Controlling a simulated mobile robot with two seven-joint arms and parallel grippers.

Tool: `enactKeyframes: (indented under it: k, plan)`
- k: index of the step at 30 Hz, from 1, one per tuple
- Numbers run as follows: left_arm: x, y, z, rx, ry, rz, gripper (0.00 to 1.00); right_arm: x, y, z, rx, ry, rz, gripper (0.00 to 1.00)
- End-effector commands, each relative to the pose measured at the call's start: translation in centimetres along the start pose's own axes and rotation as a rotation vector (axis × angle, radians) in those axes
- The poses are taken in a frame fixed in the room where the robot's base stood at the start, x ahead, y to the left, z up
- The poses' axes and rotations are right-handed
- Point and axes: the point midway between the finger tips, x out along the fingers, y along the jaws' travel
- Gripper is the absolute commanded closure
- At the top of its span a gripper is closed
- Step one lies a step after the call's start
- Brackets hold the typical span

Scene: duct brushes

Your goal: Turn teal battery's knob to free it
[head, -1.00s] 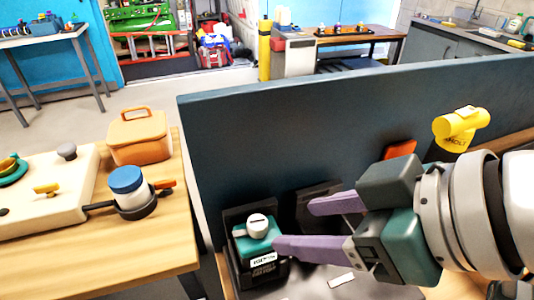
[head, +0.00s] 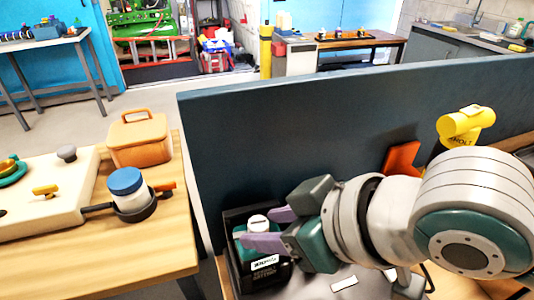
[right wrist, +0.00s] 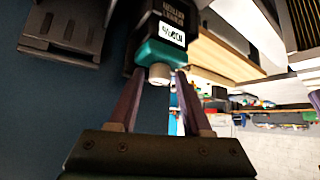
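The teal battery (head: 268,270) has a black body with a white label and a teal top. It sits upright in a black holder (head: 234,217) against the dark panel. Its white knob (head: 258,221) is on top; the knob also shows in the right wrist view (right wrist: 160,74). My right gripper (head: 258,227) reaches in from the right with its purple fingers apart. In the right wrist view the fingers (right wrist: 158,80) are on either side of the knob, with narrow gaps visible. My left gripper is not in view.
A dark panel (head: 350,115) stands behind the battery. A second, empty-looking black holder (right wrist: 65,25) shows in the right wrist view. A yellow knobbed item (head: 465,122) and an orange piece (head: 402,158) are at the right. A wooden table (head: 150,235) is at the left.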

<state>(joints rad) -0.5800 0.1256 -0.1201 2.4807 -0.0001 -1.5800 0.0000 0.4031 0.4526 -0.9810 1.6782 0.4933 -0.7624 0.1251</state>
Motion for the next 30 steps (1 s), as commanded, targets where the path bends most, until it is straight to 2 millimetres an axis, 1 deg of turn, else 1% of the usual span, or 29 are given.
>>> enactKeyframes:
  k: [1, 2, 12, 21, 25, 30]
  plan:
    - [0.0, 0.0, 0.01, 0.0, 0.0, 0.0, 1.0, -0.01, 0.0, 0.02, 0.0, 0.0, 0.0, 0.58]
    - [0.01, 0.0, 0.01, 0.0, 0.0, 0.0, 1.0, -0.01, 0.0, 0.02, 0.0, 0.0, 0.0, 0.61]
    - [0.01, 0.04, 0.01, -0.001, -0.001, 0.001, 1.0, -0.02, 0.0, 0.03, 0.0, 0.0, 0.0, 1.0]
    - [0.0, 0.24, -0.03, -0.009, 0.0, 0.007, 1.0, -0.02, 0.05, 0.03, -0.006, -0.001, -0.004, 1.0]
    - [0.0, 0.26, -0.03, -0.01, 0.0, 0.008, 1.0, 0.0, 0.28, 0.02, -0.044, -0.002, -0.041, 1.0]
    - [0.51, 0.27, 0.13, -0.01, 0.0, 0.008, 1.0, 0.11, 0.38, 0.08, -0.094, -0.001, -0.093, 1.0]
